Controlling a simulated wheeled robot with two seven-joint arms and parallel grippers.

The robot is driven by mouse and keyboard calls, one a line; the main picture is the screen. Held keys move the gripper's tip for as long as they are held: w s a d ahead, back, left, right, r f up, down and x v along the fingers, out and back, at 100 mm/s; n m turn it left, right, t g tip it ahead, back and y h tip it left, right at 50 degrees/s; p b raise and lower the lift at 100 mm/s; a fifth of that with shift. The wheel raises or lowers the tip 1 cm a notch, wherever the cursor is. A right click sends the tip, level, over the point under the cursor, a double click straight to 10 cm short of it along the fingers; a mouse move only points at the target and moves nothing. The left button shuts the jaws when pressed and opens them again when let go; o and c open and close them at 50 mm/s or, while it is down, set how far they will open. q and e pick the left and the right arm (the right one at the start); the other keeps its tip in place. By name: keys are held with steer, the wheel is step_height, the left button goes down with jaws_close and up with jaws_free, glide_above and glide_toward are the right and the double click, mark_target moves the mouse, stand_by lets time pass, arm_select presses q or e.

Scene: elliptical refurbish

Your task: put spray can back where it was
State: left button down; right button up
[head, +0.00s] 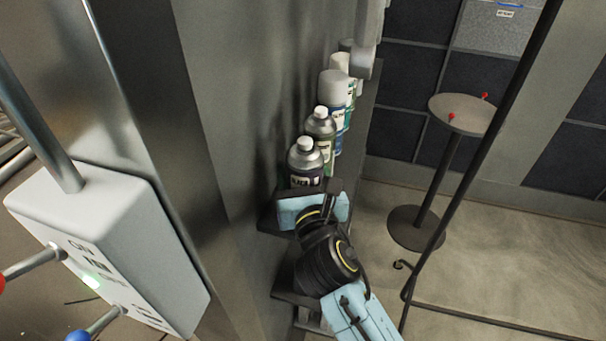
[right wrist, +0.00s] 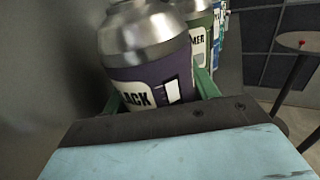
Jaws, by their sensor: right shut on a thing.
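The spray can (head: 306,163) has a purple label, a silver shoulder and a white cap. It is upright at the near end of a row of cans along the grey wall. In the right wrist view the can (right wrist: 150,65) shows the letters "LACK". My right gripper (head: 312,186) is shut on it, with a green finger on each side of the can in the right wrist view (right wrist: 160,92). The can's base is hidden behind the gripper, so I cannot tell whether it touches the shelf (head: 368,92). My left gripper is not in view.
A green-labelled can (head: 321,128) stands just behind the held can, with several more cans (head: 333,88) beyond. A white box (head: 110,240) with levers is at left. A round stand (head: 462,112) and a dark pole (head: 478,150) are at right.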

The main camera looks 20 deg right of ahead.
steer(key=o, duration=0.6)
steer(key=shift+f, duration=0.15)
steer(key=o, duration=0.5)
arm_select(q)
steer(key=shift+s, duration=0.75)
arm_select(e)
steer(key=shift+r, duration=0.25)
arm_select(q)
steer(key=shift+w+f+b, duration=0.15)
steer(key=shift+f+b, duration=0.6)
arm_select(e)
steer(key=shift+s+a, duration=0.25)
steer(key=shift+s, duration=1.75)
steer(key=shift+s+a, duration=0.2)
steer(key=shift+s, duration=1.8)
steer(key=shift+s+a, duration=0.25)
steer(key=shift+s, duration=1.75)
